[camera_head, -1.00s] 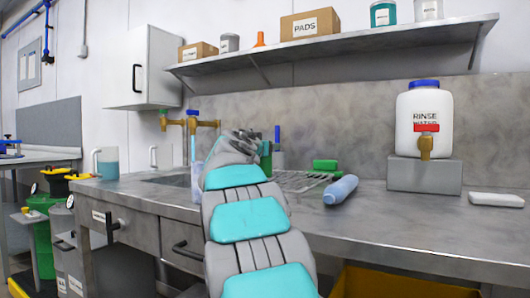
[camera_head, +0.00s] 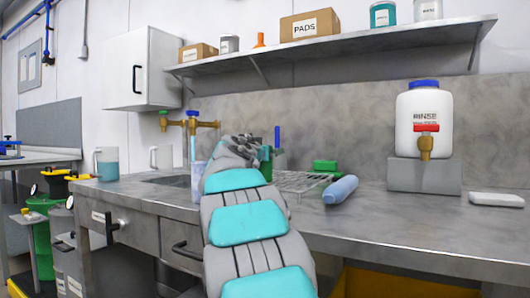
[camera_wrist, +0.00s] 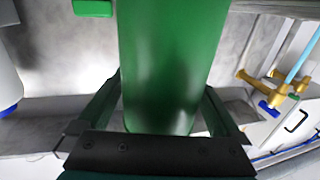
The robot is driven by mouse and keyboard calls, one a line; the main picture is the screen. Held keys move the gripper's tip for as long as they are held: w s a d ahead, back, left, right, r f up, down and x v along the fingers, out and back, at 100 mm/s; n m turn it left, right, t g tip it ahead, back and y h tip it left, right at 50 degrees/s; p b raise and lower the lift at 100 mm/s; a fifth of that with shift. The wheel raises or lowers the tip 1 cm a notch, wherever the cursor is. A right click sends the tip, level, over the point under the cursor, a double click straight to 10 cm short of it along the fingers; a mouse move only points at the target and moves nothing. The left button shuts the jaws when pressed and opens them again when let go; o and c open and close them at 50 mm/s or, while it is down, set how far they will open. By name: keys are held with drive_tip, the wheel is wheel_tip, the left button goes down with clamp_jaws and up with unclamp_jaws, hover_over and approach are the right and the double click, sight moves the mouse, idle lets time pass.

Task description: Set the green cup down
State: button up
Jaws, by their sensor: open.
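The green cup (camera_wrist: 170,60) fills the middle of the wrist view, between the two fingers of my gripper (camera_wrist: 162,84). The fingers stand open on either side of the cup; whether one touches it I cannot tell. In the head view, the green cup (camera_head: 266,166) shows partly behind my gripper (camera_head: 247,148), at the left end of the wire drying rack (camera_head: 305,181). My arm hides its base, so what it stands on cannot be seen.
Water runs from the brass tap (camera_head: 193,122) into a clear vessel (camera_head: 198,178) at the sink. A green block (camera_head: 325,166) and a pale blue bottle (camera_head: 341,190) lie right of the rack. The rinse water jug (camera_head: 424,115) stands further right.

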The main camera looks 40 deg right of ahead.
drive_tip(key=shift+r, duration=0.15)
drive_tip(key=b+v, duration=0.1)
drive_tip(key=v, duration=1.1)
drive_tip(key=shift+b, duration=0.3)
idle(0.7)
